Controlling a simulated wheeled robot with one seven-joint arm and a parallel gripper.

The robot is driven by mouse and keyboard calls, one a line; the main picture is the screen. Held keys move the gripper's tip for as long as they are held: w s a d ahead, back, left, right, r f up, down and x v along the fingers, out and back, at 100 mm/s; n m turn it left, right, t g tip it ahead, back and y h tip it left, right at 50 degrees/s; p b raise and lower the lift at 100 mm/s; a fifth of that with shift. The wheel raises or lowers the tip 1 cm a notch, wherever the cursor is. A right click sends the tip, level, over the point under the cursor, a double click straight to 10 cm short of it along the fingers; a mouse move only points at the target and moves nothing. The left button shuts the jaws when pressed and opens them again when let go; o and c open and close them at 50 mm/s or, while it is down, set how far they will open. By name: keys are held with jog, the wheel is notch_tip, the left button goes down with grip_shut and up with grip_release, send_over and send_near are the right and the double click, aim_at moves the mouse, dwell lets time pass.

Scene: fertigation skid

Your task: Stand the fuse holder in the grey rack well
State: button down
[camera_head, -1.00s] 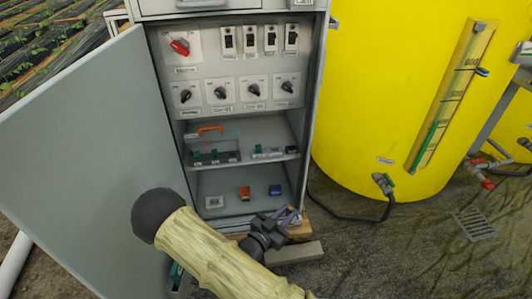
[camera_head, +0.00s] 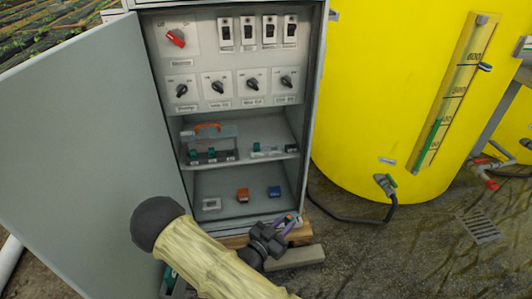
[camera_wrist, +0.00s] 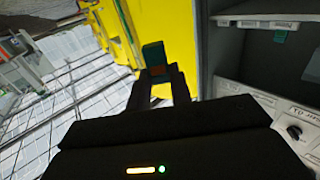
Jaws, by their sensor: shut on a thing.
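My gripper (camera_head: 282,228) is low in front of the open cabinet, by its bottom right corner. In the wrist view my gripper (camera_wrist: 160,82) is shut on a small teal block with an orange-brown part, the fuse holder (camera_wrist: 153,54), which stands out past the fingertips.
The cabinet door (camera_head: 90,150) stands open at left. An orange-handled carrier (camera_head: 209,131) is behind the dark rack. The lower shelf holds a white piece (camera_head: 211,204), an orange block (camera_head: 242,195) and a blue block (camera_head: 274,192). A yellow tank (camera_head: 390,100) stands at right.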

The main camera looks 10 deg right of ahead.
dwell(0.3)
jog(key=s+a+r+n+t+y+p, duration=0.2)
jog(key=a, duration=0.7)
jog(key=s+a+r+n+t+y+p, duration=0.1)
jog(key=s+a+r+n+t+y, duration=0.1)
jog(key=a, duration=0.7)
jog(key=s+a+r+n+t+y+p, duration=0.2)
jog(key=s+a+r+y, duration=0.1)
jog(key=a, duration=0.7)
jog(key=shift+s+r+n+y+p, duration=0.2)
jog(key=shift+s+n+y+p, duration=0.15)
jog(key=shift+y, duration=0.35)
jog(key=shift+a, duration=0.1)
